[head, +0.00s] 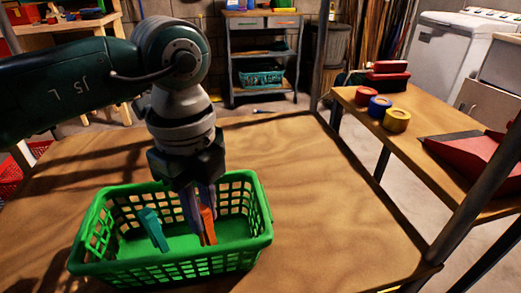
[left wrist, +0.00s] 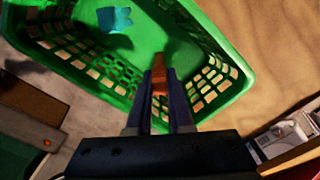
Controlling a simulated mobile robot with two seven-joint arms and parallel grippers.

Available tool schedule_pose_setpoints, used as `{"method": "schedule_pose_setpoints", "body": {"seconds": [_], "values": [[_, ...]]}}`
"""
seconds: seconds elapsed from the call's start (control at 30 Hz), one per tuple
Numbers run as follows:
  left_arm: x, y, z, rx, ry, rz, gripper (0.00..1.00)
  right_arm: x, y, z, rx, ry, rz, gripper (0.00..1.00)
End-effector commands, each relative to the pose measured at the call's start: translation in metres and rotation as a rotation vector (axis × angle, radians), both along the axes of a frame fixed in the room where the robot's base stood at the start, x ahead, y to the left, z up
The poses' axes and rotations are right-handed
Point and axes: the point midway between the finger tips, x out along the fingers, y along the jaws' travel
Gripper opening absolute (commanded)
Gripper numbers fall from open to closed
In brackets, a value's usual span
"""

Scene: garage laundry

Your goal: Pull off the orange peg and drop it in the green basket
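The green basket (head: 262,246) stands on the wooden table, with a teal peg (head: 153,230) inside at its left. The teal peg also shows in the left wrist view (left wrist: 114,19). My left gripper (head: 200,208) points down into the basket's right half. It is shut on the orange peg (head: 208,226), which sticks out beyond the fingertips in the left wrist view (left wrist: 158,74). Whether the peg touches the basket floor I cannot tell. My right gripper is not in view.
The wooden table (head: 310,190) is bare right of and behind the basket. A side bench on the right holds red, blue and yellow tape rolls (head: 397,119) and a red dustpan (head: 470,150). A metal shelf cart (head: 262,50) stands behind.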

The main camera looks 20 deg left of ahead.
Motion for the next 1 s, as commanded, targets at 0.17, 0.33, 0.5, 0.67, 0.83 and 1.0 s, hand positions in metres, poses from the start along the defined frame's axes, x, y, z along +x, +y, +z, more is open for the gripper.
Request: {"method": "schedule_pose_setpoints", "body": {"seconds": [0.17,0.33,0.5,0.67,0.83,1.0], "values": [[0.0,0.0,0.0,0.0,0.0,0.0,0.4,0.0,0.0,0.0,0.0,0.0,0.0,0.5],[0.0,0.0,0.0,0.0,0.0,0.0,0.53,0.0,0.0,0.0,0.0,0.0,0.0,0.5],[0.0,0.0,0.0,0.0,0.0,0.0,0.53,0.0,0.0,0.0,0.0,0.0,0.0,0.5],[0.001,0.0,0.012,-0.001,-0.002,0.0,0.53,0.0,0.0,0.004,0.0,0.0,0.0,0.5],[0.001,0.0,0.047,-0.001,-0.005,0.0,0.53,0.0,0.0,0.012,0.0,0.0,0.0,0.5],[0.001,0.0,0.079,0.0,-0.005,-0.001,0.53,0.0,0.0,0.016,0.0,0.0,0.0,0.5]]}}
